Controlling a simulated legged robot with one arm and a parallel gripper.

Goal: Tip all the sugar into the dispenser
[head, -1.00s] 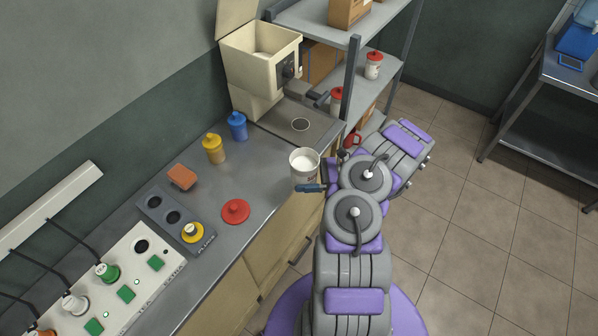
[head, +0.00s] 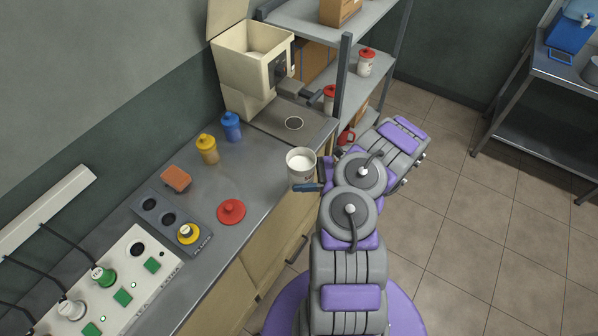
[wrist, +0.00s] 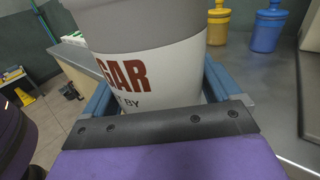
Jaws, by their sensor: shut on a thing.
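A white sugar container (head: 301,165) with its top open shows white sugar inside. My gripper (head: 308,187) is shut on it and holds it upright at the counter's right edge. In the wrist view the container (wrist: 160,68) fills the space between the blue fingers, and part of its red "SUGAR" lettering shows. The dispenser is a cream machine (head: 243,72) at the back of the counter, with its lid raised and its hopper open at the top. The container is apart from it, in front and to the right. A red lid (head: 231,211) lies on the counter.
A yellow bottle (head: 207,150) and a blue bottle (head: 230,127) stand by the wall. A metal shelf (head: 340,40) with red-lidded jars and a box is right of the dispenser. A control panel (head: 120,285) is at the near left.

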